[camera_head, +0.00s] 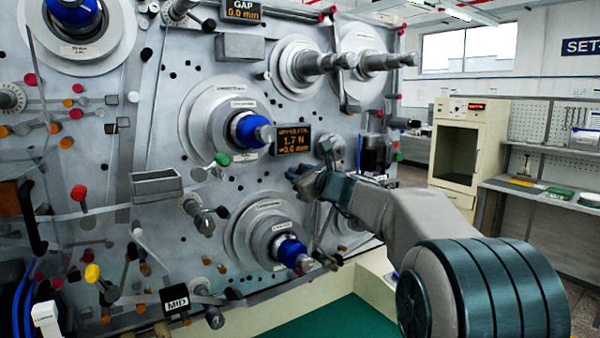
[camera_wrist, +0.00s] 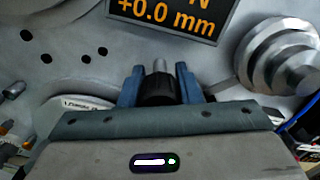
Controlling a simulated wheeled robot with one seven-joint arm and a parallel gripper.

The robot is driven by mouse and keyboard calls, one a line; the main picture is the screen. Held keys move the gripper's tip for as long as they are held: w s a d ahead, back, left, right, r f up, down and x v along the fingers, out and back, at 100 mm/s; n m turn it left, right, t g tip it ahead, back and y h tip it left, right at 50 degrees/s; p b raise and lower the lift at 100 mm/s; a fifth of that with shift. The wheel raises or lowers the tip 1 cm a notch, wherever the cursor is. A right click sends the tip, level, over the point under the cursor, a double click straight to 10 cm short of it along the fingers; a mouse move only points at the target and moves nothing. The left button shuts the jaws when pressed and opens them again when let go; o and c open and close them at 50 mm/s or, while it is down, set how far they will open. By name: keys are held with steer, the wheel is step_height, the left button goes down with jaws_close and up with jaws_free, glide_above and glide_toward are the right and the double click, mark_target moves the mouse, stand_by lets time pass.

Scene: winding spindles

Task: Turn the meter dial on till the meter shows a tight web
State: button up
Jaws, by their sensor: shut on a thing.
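The meter (camera_head: 292,139) is a dark display on the grey machine panel, with orange text reading 1.7 N and +0.0 mm; its top line is too small to read. Its lower part shows at the top of the wrist view (camera_wrist: 170,16). The dial (camera_wrist: 158,88) is a small black knob with a pale metal tip, below the meter. My gripper (camera_wrist: 160,87) is shut on it, one blue finger at each side. In the head view my gripper (camera_head: 305,178) is just below the meter and hides the dial.
A stepped metal roller (camera_wrist: 278,55) stands right of my gripper. Spindles with blue hubs lie close by, one at upper left (camera_head: 248,130) and one below (camera_head: 290,252). A green mat (camera_head: 340,322) lies below, clear.

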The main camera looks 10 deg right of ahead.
steer(key=shift+m, duration=0.8)
steer(key=shift+f, duration=0.1)
steer(key=o, duration=1)
steer(key=b+v, duration=0.2)
steer(key=v, duration=1.2)
steer(key=shift+b, duration=0.3)
steer(key=shift+w, duration=0.1)
